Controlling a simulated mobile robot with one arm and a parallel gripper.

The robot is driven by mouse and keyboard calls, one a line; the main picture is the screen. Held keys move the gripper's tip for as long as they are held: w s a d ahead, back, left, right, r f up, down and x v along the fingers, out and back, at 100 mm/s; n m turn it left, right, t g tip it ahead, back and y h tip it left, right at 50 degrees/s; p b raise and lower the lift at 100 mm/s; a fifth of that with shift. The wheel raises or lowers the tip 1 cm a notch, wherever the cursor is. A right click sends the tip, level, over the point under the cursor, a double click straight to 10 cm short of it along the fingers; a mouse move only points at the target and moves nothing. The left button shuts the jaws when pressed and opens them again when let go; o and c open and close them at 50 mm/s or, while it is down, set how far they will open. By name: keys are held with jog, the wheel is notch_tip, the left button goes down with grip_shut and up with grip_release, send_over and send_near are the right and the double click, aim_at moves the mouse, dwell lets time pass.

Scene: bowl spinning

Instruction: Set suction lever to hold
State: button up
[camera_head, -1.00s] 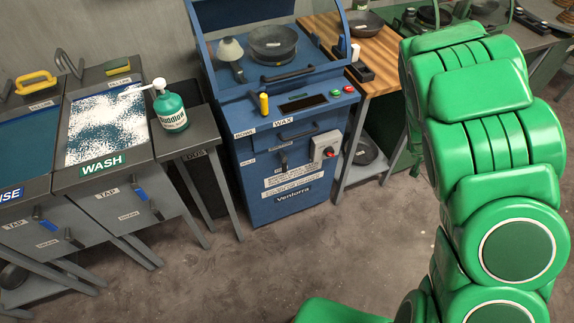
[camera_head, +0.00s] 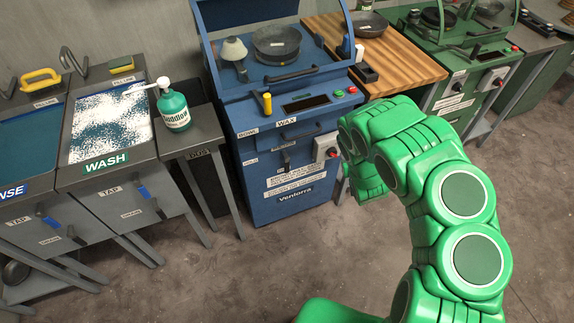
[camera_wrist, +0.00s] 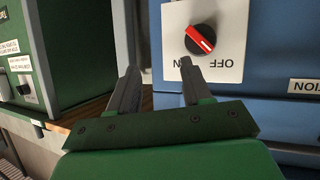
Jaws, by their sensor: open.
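The blue wax machine (camera_head: 250,190) stands mid-picture in the head view. A small dark lever (camera_head: 287,158) on its front appears to be the suction lever, below a small label; a label on its left (camera_head: 250,162) seems to read HOLD. The lever's exact setting is too small to tell. My gripper (camera_wrist: 159,82) is open and empty in the wrist view, its fingers in front of the blue machine. The lever is not visible there; only a label ending in TION (camera_wrist: 305,86) shows at the right. In the head view my arm hides the fingertips.
A red rotary switch (camera_wrist: 201,39) on a white OFF plate (camera_wrist: 225,70) is just beyond my fingers. A yellow-topped lever (camera_head: 267,103) and a bowl (camera_head: 276,42) are on the machine. A wooden table (camera_head: 400,65) and green machine (camera_head: 470,75) stand right. Floor in front is free.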

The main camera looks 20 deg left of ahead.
jog(key=s+a+f+n+y, duration=0.1)
jog(key=s+a+f+y, duration=0.35)
jog(key=s+a, duration=0.35)
jog(key=n+t+y, duration=0.1)
jog(key=y, duration=0.2)
send_near(288, 166)
jog(key=x, duration=0.3)
jog(key=shift+x, duration=3.8)
jog(key=shift+r, duration=0.1)
jog(key=shift+c, duration=0.5)
grip_shut()
